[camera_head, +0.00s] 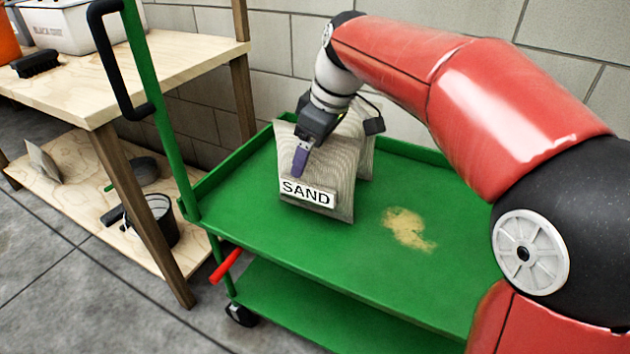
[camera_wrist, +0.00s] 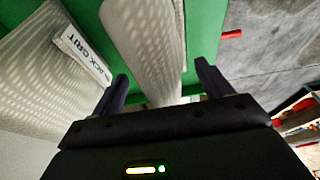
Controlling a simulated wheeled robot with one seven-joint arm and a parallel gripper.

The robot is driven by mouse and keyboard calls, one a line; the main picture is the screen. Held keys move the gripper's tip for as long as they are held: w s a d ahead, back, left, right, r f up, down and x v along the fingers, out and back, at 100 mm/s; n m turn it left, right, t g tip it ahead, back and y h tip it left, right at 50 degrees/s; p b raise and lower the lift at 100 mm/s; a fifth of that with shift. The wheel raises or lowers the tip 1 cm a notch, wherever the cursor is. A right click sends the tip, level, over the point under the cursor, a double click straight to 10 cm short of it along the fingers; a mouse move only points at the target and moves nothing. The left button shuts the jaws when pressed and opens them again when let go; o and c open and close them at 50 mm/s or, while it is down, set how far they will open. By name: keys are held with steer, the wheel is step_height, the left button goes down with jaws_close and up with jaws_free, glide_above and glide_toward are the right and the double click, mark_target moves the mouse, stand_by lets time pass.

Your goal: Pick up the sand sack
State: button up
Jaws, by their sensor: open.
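The sand sack (camera_head: 318,165) is a pale, ribbed sack with a white SAND label. It stands upright on the green cart's top shelf (camera_head: 250,215). My gripper (camera_head: 302,160) reaches down over its top. One purple finger shows in front of the sack above the label; the other finger is hidden there. In the wrist view a sack, apparently the sand sack (camera_wrist: 160,45), stands between the two spread fingers of my gripper (camera_wrist: 161,72). My gripper is open around it. I cannot tell whether either finger touches it.
Another sack (camera_wrist: 35,75) labelled BLACK GRIT stands close beside it in the wrist view. A spilled sand patch (camera_head: 408,228) lies on the cart shelf. A wooden bench (camera_head: 190,60) is at left, beyond the cart's handle (camera_head: 160,110). A block wall (camera_head: 270,55) is behind.

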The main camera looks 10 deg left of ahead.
steer(key=shift+f, duration=0.2)
steer(key=shift+c, duration=0.2)
jaws_close()
steer(key=shift+r, duration=0.15)
